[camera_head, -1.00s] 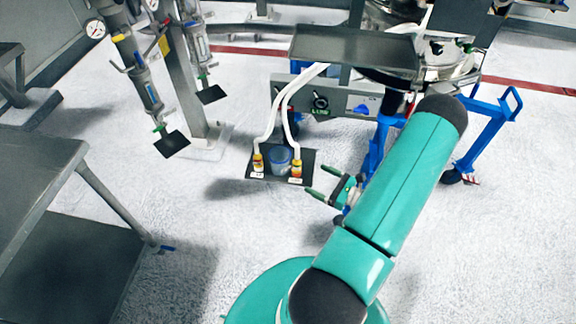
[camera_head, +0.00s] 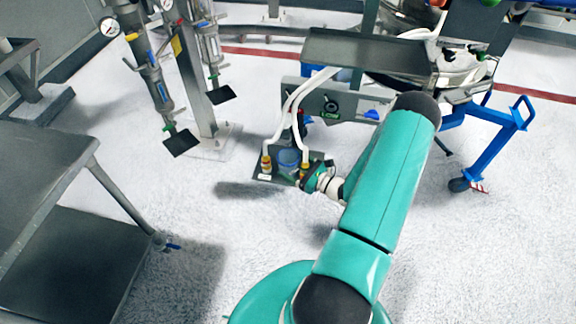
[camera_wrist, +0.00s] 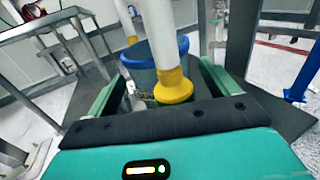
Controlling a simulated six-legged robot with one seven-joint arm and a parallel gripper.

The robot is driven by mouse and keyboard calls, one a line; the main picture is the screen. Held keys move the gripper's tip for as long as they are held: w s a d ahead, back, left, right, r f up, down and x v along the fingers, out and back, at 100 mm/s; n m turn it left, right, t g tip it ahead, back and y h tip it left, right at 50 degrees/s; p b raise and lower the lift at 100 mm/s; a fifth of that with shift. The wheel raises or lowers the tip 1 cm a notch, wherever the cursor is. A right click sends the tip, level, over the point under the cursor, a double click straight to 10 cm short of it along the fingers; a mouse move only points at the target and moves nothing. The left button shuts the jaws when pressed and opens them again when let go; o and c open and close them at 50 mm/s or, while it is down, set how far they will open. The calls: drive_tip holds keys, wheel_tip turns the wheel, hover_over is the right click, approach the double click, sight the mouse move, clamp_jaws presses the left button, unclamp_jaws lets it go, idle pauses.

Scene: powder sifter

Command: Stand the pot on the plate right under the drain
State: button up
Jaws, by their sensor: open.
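The pot (camera_head: 289,157), a translucent blue cup, stands on a dark plate (camera_head: 259,177) between two white hoses with yellow ends. In the wrist view the blue-rimmed pot (camera_wrist: 142,70) is straight ahead, partly hidden by a white hose with a yellow fitting (camera_wrist: 173,87). My gripper (camera_head: 312,179) is at the right edge of this plate, low down. It is open, with one green finger (camera_wrist: 107,97) on each side of the hose fitting and the pot beyond. Contact cannot be told. Green-tipped drain nozzles (camera_head: 168,127) hang above small dark plates (camera_head: 181,144) at the left.
The sifter's grey tray (camera_head: 365,52) and control box (camera_head: 320,100) overhang behind the pot. A blue wheeled frame (camera_head: 490,150) is at right. A grey metal table (camera_head: 40,185) stands at left. The white floor between is clear.

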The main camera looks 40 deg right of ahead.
sight(294, 160)
drive_tip(key=shift+w, duration=0.2)
drive_tip(key=shift+c, duration=0.5)
drive_tip(key=c, duration=1.1)
drive_tip(key=shift+o, duration=0.2)
drive_tip(key=shift+r, duration=0.15)
drive_tip(key=shift+r, duration=0.55)
wheel_tip(294, 160, up, 2)
drive_tip(key=s+a+r, duration=0.7)
drive_tip(key=s+r, duration=0.2)
drive_tip(key=s, duration=0.2)
drive_tip(key=shift+s+a+r, duration=0.35)
drive_tip(key=shift+s+a, duration=0.05)
